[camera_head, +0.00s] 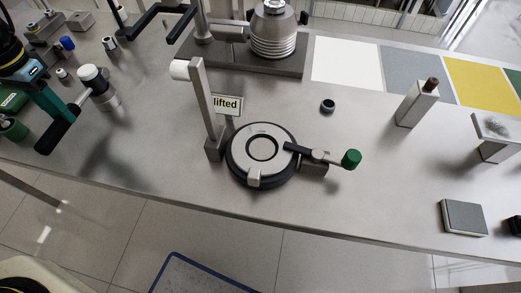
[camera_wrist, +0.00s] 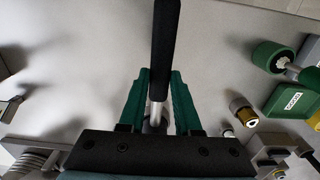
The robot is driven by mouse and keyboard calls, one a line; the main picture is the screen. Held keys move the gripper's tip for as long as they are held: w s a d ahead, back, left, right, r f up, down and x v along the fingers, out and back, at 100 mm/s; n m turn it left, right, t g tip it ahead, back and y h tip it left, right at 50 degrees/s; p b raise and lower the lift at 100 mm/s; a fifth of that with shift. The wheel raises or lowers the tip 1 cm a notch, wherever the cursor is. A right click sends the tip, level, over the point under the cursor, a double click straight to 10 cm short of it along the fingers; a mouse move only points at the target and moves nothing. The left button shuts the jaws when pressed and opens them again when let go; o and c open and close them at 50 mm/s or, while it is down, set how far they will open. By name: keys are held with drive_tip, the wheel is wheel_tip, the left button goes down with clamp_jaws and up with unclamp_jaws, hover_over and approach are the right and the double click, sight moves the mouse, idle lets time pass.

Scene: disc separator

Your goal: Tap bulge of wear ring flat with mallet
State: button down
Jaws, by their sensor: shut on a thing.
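The wear ring (camera_head: 284,145) is a pale grey ring lying on a round black base on the bench, in the middle of the head view. A sign beside it reads "lifted"; I cannot make out the bulge clearly. My gripper (camera_head: 62,112), with green fingers, is at the left of the head view, well away from the ring. It is shut on the mallet (camera_head: 55,131). The mallet has a black handle, a steel shaft and a metal head with a white face. In the wrist view, the handle (camera_wrist: 166,45) runs up between the fingers (camera_wrist: 160,85); the head is mostly hidden.
An upright post (camera_head: 204,105) stands left of the ring, and a clamp with a green knob (camera_head: 350,158) sits at its right. A stacked disc unit (camera_head: 272,35) stands behind. A steel block (camera_head: 416,103) and grey box (camera_head: 463,217) are right. Bench between mallet and post is clear.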

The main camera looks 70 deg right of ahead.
drive_tip(key=shift+r, duration=0.1)
drive_tip(key=shift+r+p, duration=2.15)
drive_tip(key=shift+r, duration=0.35)
drive_tip(key=shift+f, duration=0.1)
